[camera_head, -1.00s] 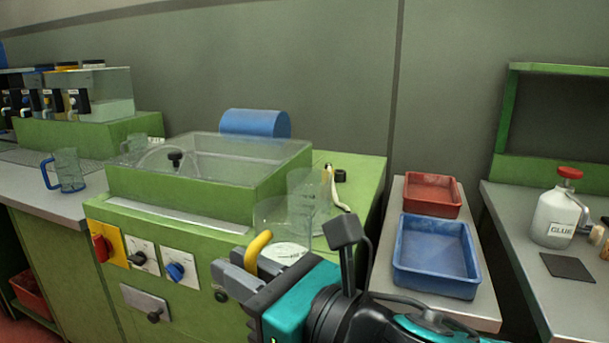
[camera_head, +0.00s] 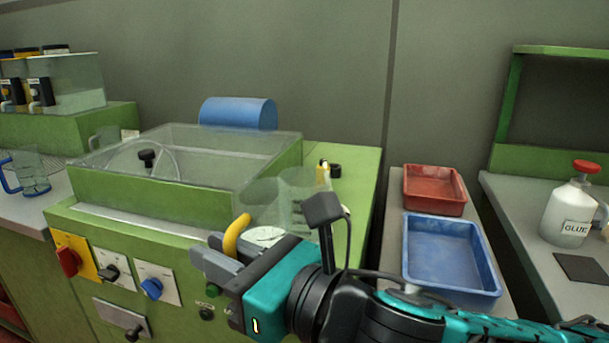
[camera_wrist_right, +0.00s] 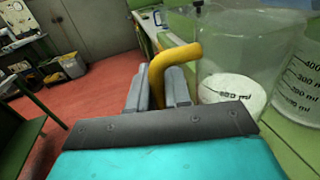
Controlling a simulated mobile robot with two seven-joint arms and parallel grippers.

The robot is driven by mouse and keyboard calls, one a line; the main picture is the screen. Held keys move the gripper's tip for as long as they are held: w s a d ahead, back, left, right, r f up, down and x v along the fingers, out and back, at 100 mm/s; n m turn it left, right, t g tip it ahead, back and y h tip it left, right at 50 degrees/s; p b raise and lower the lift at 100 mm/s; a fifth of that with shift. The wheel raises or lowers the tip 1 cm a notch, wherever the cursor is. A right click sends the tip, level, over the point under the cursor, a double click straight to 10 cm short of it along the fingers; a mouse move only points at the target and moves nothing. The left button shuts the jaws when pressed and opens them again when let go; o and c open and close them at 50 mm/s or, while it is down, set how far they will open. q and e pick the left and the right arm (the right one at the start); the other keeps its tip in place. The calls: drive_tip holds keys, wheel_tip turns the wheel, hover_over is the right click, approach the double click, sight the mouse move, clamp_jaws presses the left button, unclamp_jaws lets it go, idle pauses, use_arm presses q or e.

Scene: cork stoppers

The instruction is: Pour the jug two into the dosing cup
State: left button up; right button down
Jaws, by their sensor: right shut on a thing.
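My right gripper (camera_head: 220,254) is shut on the yellow handle (camera_head: 236,234) of a clear jug (camera_head: 262,203). The handle (camera_wrist_right: 170,68) and jug (camera_wrist_right: 240,50) also show in the right wrist view. A shallow white layer (camera_wrist_right: 232,92) lies in the jug's bottom, and the jug looks about upright. A clear graduated cup (camera_head: 302,188), which looks like the dosing cup, stands just beyond it on the green machine top. Its ml marks show in the right wrist view (camera_wrist_right: 300,85). The jug overlaps it in both views; I cannot tell whether they touch. My left gripper is not in view.
A lidded clear-topped box (camera_head: 185,170) on the green machine stands left of the jug. A blue-handled jug (camera_head: 32,172) is on the left counter. Red (camera_head: 434,190) and blue (camera_head: 448,258) trays and a glue bottle (camera_head: 572,212) stand right.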

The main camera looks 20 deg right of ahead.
drive_tip(key=shift+w+d+r+m+g+p, duration=0.15)
drive_tip(key=shift+w+d+r+m+p, duration=0.1)
drive_tip(key=shift+w+r+m+p, duration=0.25)
drive_tip(key=shift+w+d+r+m+g+p, duration=0.15)
drive_tip(key=shift+d+r+m+p, duration=0.2)
drive_tip(key=shift+r+m, duration=0.3)
drive_tip(key=shift+w+d+r+m+g+p, duration=0.1)
drive_tip(key=shift+w+d+r+m+p, duration=0.1)
drive_tip(key=shift+w+r+m+p, duration=0.35)
drive_tip(key=shift+w+d+r+m+p, duration=0.35)
drive_tip(key=shift+w+d+r+m, duration=0.2)
drive_tip(key=shift+m, duration=0.45)
wheel_tip(320, 180, up, 5)
drive_tip(key=m+g+p, duration=0.2)
drive_tip(key=m+p, duration=0.3)
drive_tip(key=p, duration=0.1)
hover_over(236, 200)
drive_tip(key=w+d, duration=0.2)
drive_tip(key=w, duration=0.1)
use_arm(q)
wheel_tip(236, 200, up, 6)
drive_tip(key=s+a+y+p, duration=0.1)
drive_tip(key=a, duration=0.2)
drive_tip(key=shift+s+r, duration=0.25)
use_arm(e)
drive_tip(key=shift+w+d+r, duration=0.25)
drive_tip(key=shift+d+r, duration=0.15)
